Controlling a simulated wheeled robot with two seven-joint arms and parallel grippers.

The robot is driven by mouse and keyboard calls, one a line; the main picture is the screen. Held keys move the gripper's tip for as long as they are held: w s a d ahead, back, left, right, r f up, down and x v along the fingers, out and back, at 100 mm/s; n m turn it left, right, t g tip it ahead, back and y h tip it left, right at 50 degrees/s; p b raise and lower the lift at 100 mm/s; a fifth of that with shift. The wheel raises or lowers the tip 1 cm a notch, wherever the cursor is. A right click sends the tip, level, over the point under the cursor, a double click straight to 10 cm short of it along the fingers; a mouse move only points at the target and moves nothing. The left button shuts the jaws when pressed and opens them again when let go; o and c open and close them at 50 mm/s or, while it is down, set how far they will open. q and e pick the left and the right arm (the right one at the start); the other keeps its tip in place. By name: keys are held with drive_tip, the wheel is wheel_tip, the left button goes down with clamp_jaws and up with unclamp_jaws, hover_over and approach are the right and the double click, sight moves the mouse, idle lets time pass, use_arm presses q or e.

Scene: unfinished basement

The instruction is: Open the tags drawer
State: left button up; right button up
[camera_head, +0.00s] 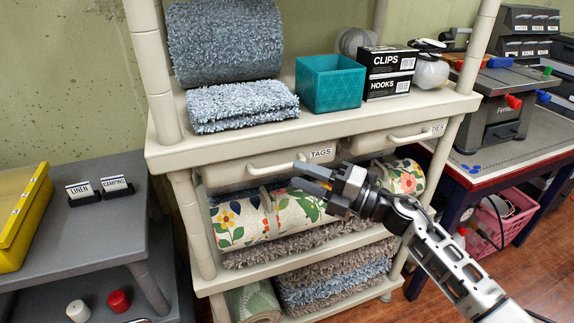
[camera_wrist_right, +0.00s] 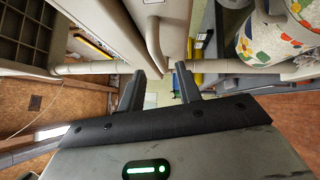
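The TAGS drawer (camera_head: 228,176) is a cream drawer under the shelf's upper board, with a TAGS label (camera_head: 321,153) at its right end. It looks pushed in. Its pale bar handle (camera_head: 272,168) runs along the front and also shows in the right wrist view (camera_wrist_right: 154,42). My right gripper (camera_head: 306,178) reaches in from the right, just in front of the drawer, at the handle's right end. In the right wrist view its two dark fingers (camera_wrist_right: 161,73) are apart, with the handle's end close to the gap between them. Contact cannot be told. My left gripper is not in view.
A second drawer labelled TIES (camera_head: 395,138) is to the right. A teal box (camera_head: 329,82), CLIPS and HOOKS boxes (camera_head: 387,72) and grey towels (camera_head: 240,106) sit above. A flowered roll (camera_head: 262,222) lies below. A grey table (camera_head: 85,235) stands left, a workbench (camera_head: 510,150) right.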

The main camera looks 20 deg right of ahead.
sight(283, 169)
drive_tip(key=shift+x, duration=2.1)
clamp_jaws()
drive_tip(key=shift+s, duration=0.1)
